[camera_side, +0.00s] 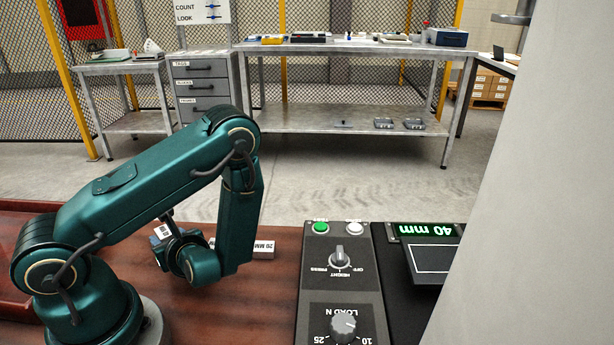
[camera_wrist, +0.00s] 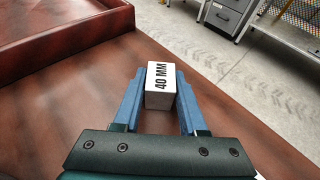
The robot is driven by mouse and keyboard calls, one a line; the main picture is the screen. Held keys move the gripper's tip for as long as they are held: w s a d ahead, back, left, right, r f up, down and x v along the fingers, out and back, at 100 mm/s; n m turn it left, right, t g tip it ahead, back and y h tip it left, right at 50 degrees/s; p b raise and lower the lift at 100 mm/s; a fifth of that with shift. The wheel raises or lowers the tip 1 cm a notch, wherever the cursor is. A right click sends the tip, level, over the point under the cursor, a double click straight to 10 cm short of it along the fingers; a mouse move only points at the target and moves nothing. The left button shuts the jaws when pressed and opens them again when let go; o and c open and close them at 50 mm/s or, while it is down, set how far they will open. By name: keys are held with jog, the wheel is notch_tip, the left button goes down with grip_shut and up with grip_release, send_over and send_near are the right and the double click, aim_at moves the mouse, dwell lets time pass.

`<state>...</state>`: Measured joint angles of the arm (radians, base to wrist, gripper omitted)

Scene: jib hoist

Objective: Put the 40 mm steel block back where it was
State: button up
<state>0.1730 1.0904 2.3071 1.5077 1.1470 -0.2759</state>
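The pale steel block (camera_wrist: 160,92), marked 40 MM, sits between the two blue fingers of my gripper (camera_wrist: 161,100) in the wrist view. The fingers appear to touch it on both sides, so my gripper looks shut on it. In the side view my gripper (camera_side: 170,240) is left of the control panel, partly behind my arm, and the block (camera_side: 163,230) shows tilted at its tip. Whether the block touches the table is hard to tell.
A 20 MM block (camera_side: 263,249) lies on the red-brown table (camera_side: 225,305), just right of my wrist. A control panel (camera_side: 340,275) with knobs and buttons stands to the right. Beside it a display (camera_side: 425,231) reads 40 mm, upside down, near a dark plate (camera_side: 433,260). A raised tray wall (camera_wrist: 70,40) is at left.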

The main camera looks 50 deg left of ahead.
jog(key=shift+o, duration=1.2)
jog(key=shift+r, duration=0.1)
